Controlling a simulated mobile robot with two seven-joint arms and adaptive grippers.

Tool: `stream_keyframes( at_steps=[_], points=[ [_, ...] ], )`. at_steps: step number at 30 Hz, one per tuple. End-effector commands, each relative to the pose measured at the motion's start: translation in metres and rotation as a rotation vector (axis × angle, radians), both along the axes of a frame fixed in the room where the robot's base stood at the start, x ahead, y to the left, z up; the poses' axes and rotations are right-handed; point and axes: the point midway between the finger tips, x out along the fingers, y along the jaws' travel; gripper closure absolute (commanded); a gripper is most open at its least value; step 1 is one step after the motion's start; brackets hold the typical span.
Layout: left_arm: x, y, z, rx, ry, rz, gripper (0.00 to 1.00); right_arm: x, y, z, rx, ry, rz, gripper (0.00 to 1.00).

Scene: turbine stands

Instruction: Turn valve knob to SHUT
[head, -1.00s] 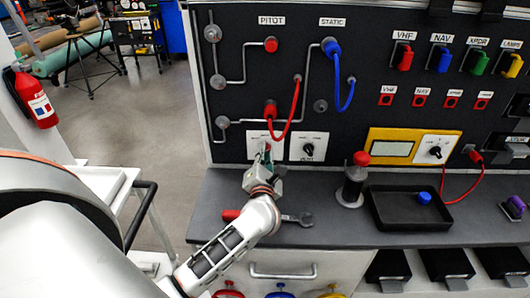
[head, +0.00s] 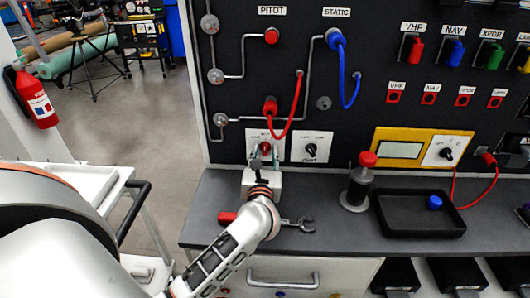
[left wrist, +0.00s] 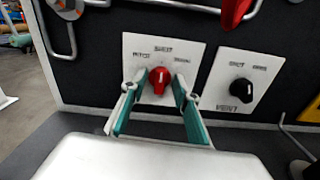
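A red valve knob (left wrist: 159,82) sits on a white plate (left wrist: 188,52) low on the black panel. It also shows in the head view (head: 265,148), partly covered by the gripper. A pale pointer mark on it appears to point up. The plate has small labels above and to both sides, too blurred to read surely. My left gripper (left wrist: 157,98) faces the panel, its teal fingers apart on either side of the red knob. I see gaps between knob and fingers, so it does not look clamped. My right gripper is in neither view.
A second white plate with a black knob (left wrist: 241,90) is just right. A red hose (head: 296,105) hangs above. A white cart (head: 95,190) stands left.

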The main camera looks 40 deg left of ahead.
Motion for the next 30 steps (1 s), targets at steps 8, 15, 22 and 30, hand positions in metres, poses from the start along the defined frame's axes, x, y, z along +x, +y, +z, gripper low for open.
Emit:
stream_keyframes(
  at_steps=[8,15,22,30],
  points=[
    [0.0,0.0,0.0,0.001,0.0,0.0,0.64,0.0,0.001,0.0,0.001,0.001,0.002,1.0],
    [-0.008,-0.005,0.001,0.001,0.0,0.0,0.64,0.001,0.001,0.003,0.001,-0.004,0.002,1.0],
    [-0.023,-0.014,0.001,0.001,0.0,0.001,0.64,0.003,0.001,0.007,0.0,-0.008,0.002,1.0],
    [-0.039,-0.024,0.001,0.001,-0.001,0.0,0.64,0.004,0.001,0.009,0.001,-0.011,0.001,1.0]
  ],
)
